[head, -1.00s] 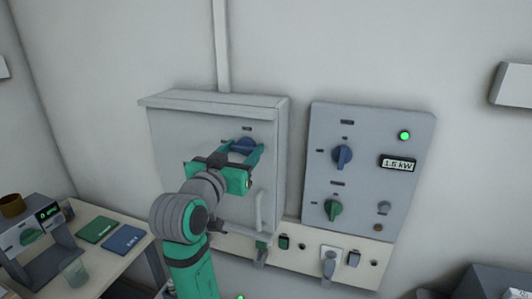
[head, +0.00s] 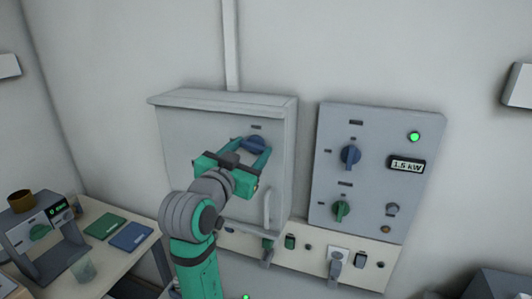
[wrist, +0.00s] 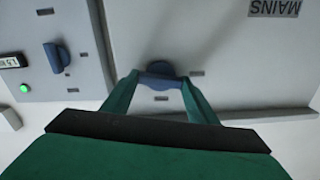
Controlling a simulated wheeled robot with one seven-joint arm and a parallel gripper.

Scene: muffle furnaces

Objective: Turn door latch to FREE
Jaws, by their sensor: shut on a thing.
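The door latch is a blue rotary knob (head: 256,144) on the front of the grey wall cabinet (head: 185,140), in the head view. It also shows in the wrist view (wrist: 160,72), where its blue bar lies between the fingertips. My green gripper (head: 256,149) reaches the latch from the front and is shut on it, one finger on each side. Small dark marks surround the latch. Their lettering is too small to read.
To the right is a grey panel (head: 375,190) with a blue knob (head: 350,156), a green knob (head: 341,210), a lit green lamp (head: 414,137) and a 1.5 kW display (head: 407,165). A vertical handle (head: 267,210) is on the cabinet door. A table (head: 160,236) stands at left.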

